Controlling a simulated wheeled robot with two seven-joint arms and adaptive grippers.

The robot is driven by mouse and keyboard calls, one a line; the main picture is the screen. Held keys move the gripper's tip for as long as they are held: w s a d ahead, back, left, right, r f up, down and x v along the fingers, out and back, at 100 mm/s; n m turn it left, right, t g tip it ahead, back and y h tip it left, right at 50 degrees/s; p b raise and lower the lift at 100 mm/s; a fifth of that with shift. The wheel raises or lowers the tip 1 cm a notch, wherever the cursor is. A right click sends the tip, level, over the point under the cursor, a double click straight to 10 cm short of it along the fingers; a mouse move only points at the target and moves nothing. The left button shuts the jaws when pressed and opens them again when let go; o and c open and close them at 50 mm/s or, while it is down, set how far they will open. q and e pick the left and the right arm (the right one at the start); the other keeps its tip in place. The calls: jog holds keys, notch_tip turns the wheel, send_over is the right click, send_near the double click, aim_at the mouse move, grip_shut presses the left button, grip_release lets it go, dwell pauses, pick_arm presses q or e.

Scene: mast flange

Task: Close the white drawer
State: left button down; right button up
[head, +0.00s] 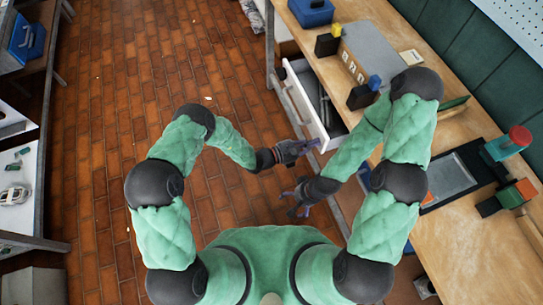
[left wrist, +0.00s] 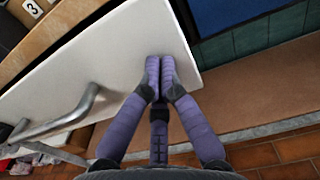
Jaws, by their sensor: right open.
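The white drawer (head: 303,103) stands pulled out of the wooden bench, its inside partly visible with some dark items. In the left wrist view its white front panel (left wrist: 120,60) fills the upper left, with a grey metal bar handle (left wrist: 60,122). My left gripper (head: 312,146) is at the near end of the drawer front. In the left wrist view its purple fingers (left wrist: 160,66) are together, empty, over the panel near its right edge; I cannot tell whether they touch it. My right gripper (head: 293,203) is open and empty, lower and apart from the drawer.
The wooden bench (head: 463,240) runs along the right, with a grey box, a dark tray (head: 448,178) and coloured blocks on top. Another bench (head: 45,100) stands at the far left.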

pick_arm(q)
jog(key=b, duration=0.2)
send_over(339, 134)
jog(key=s+a, duration=0.2)
jog(key=s, duration=0.2)
jog(key=shift+w+f, duration=0.1)
jog(key=shift+w, duration=0.15)
jog(key=shift+w+d, duration=0.1)
pick_arm(e)
notch_tip(339, 134, down, 2)
jog(key=shift+a+f, duration=0.1)
jog(key=shift+f, duration=0.1)
pick_arm(q)
jog(key=shift+r, duration=0.2)
